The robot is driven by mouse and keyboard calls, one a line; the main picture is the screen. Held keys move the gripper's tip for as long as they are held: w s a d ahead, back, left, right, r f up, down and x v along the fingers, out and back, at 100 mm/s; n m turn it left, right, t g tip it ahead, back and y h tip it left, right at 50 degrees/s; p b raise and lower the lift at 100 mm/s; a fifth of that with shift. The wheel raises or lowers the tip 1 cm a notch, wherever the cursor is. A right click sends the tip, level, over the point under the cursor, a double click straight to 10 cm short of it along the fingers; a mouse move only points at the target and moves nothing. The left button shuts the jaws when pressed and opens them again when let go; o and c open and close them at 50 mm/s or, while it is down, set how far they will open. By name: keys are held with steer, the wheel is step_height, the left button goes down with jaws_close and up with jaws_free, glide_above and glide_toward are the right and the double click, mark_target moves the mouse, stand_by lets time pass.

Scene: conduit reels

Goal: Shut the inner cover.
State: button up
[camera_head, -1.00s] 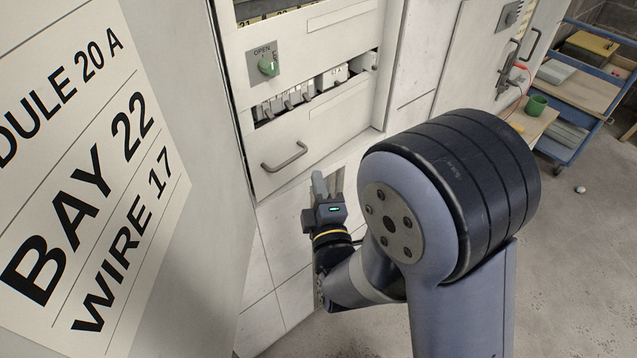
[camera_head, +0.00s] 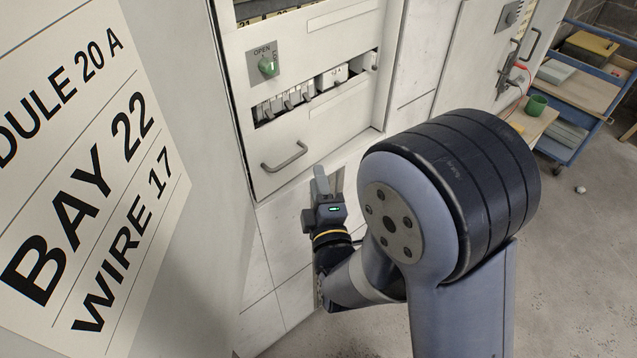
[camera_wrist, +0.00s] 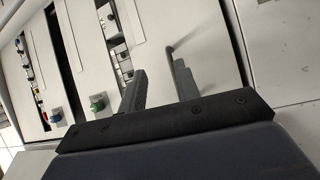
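The inner cover (camera_head: 330,115) is a white panel with a long cut-out and a grey bar handle (camera_head: 285,157) low on its face. It looks nearly flush with the cabinet; I cannot tell whether it is fully shut. A green knob (camera_head: 267,66) sits on a plate marked OPEN, higher on the panel. My gripper (camera_head: 329,173) is below and right of the handle, in front of the cabinet, apart from the handle.
A large labelled panel reading BAY 22 (camera_head: 85,195) stands close on the left. Breakers (camera_head: 285,102) show through the cut-out. At the right are a blue cart (camera_head: 565,150) and a green mug (camera_head: 536,104). The grey floor at the lower right is mostly clear.

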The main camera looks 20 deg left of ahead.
steer(key=b+v, duration=0.3)
steer(key=v, duration=0.8)
steer(key=shift+a, duration=0.1)
steer(key=shift+c, duration=0.3)
